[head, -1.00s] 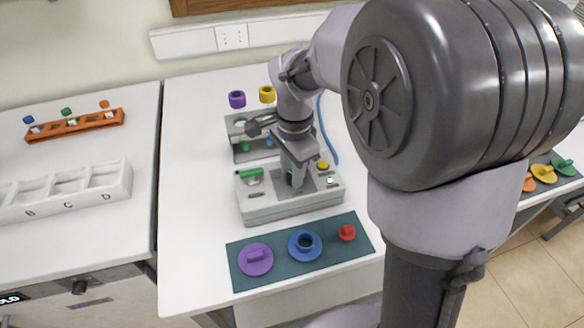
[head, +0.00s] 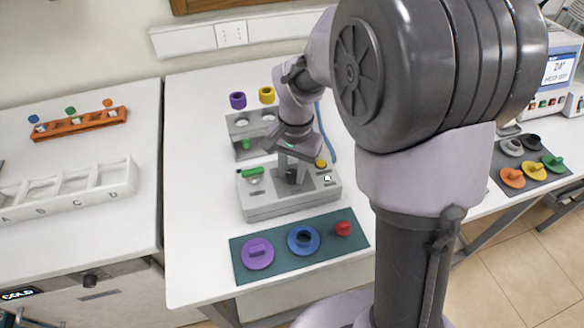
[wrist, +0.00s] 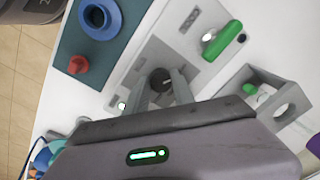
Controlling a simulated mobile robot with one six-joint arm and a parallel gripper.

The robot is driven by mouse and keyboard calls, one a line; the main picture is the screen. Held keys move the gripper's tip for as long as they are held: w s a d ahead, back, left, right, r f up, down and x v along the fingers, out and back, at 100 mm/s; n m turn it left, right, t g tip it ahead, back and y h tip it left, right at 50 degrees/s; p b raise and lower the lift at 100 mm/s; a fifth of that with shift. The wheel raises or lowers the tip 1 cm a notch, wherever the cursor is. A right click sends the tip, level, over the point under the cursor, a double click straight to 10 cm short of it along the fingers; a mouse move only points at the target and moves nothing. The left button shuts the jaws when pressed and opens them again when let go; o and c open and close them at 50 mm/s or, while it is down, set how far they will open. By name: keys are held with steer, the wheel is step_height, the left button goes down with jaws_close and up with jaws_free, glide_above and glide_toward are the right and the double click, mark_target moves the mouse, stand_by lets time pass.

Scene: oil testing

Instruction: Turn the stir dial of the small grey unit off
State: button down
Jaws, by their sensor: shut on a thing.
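The small grey unit (head: 290,204) stands on the white table behind a dark teal mat. Its dark round dial (wrist: 161,80) shows in the wrist view between my two fingers, on the unit's top face. My gripper (wrist: 162,86) points down over the unit and is shut on the dial, one finger on each side. In the head view my gripper (head: 291,168) stands over the middle of the unit and largely hides the dial. A green handle (head: 252,171) is on the unit's left and a yellow button (head: 320,163) on its right. Dial markings are too small to read.
The teal mat (head: 275,270) in front holds a purple disc (head: 258,253), a blue ring (head: 303,240) and a red knob (head: 343,228). A grey rack (head: 237,142) stands close behind the unit.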

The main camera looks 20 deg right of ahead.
mark_target(295, 176)
stand_by(0.4)
steer(key=c, duration=1.1)
jaws_free()
steer(key=shift+o, duration=0.2)
step_height(295, 176, up, 17)
steer(key=p, duration=0.6)
steer(key=shift+s+d+r+p, duration=0.2)
steer(key=shift+s+d+p, duration=0.1)
steer(key=shift+p, duration=0.1)
